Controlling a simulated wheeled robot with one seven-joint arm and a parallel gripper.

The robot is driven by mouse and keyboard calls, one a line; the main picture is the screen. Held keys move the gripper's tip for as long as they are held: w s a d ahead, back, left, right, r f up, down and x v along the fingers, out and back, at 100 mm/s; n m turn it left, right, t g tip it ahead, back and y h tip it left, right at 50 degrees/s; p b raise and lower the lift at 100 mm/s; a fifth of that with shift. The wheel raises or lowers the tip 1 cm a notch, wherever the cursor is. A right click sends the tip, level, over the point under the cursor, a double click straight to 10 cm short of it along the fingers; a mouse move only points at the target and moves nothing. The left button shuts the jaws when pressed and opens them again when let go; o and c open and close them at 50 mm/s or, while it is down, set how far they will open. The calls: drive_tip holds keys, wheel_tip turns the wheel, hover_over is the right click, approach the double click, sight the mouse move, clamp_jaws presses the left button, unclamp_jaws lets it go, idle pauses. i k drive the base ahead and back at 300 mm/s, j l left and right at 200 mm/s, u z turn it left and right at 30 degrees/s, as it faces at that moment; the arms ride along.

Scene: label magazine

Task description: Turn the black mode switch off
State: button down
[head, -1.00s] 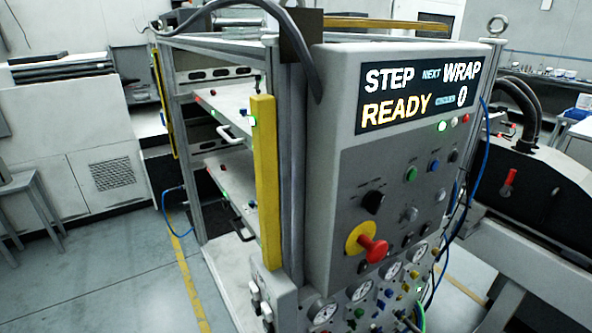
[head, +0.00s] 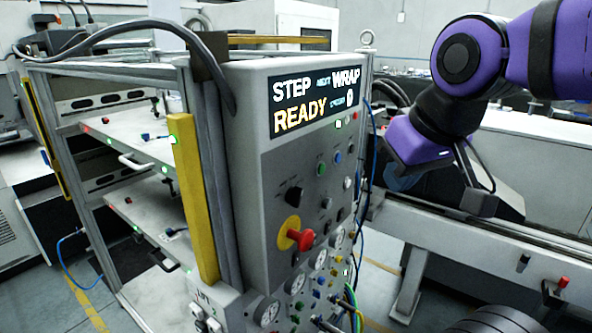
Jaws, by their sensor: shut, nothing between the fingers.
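The black mode switch (head: 294,197) is a rotary knob on the grey control panel (head: 262,165), above and slightly left of the red and yellow emergency stop. Its label and exact setting are too small to read. My purple and black arm (head: 468,62) reaches in from the upper right, and its lower links stand to the right of the panel. I cannot make out my gripper's fingers. Nothing of mine touches the switch.
The red emergency stop (head: 301,238) sticks out just below the switch. Above, the display (head: 315,103) reads STEP, NEXT WRAP, READY. Green, blue and other small buttons lie right of the switch, gauges below. A yellow guard post (head: 194,195) stands left. Blue cables hang along the panel's right edge.

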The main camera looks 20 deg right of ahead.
sight(294, 197)
drive_tip(key=k+j+z, duration=0.1)
drive_tip(key=k+j, duration=0.15)
drive_tip(key=k, duration=0.25)
drive_tip(key=k+j+z, duration=0.1)
drive_tip(key=k+j, duration=0.15)
drive_tip(key=k, duration=0.25)
